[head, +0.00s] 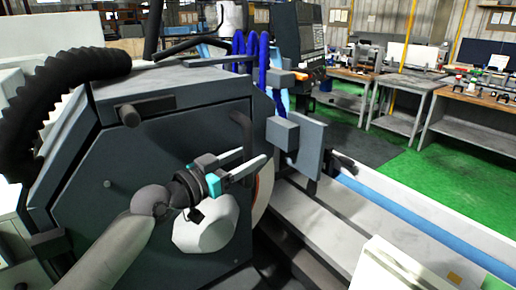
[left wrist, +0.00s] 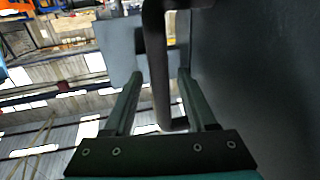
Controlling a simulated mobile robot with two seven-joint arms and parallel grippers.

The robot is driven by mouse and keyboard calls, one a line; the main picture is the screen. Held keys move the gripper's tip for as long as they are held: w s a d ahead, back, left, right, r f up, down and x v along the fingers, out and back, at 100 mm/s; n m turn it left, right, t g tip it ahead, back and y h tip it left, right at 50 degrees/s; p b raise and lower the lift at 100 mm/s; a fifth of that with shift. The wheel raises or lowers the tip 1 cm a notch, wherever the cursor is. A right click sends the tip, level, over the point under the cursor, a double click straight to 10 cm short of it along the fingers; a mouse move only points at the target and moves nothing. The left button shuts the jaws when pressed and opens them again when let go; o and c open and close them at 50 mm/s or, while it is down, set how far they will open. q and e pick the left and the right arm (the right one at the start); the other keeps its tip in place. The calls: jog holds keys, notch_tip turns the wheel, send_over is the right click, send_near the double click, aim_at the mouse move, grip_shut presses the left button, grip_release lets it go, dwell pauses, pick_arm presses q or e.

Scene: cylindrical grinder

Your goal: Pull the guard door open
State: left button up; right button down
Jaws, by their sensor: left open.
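The guard door (head: 95,150) is the large dark grey panel on the near face of the grinder. It looks shut against the housing. Its dark bar handle (head: 243,135) stands out near the panel's right edge. My left gripper (head: 254,158) is open, with its fingers pointing right at the lower part of the handle. In the left wrist view the handle (left wrist: 158,60) runs between the two open fingers (left wrist: 160,95), with gaps seen on both sides. The wheel is mostly hidden behind the panel and my arm.
A grey block and plate (head: 311,150) stand just right of my fingertips. Blue hoses (head: 262,60) rise behind the guard. A black corrugated hose (head: 60,90) arches at the left. The machine bed (head: 330,215) extends right. Workbenches (head: 400,85) stand beyond the green floor.

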pick_arm(q)
jog(key=shift+x, duration=1.9)
grip_shut()
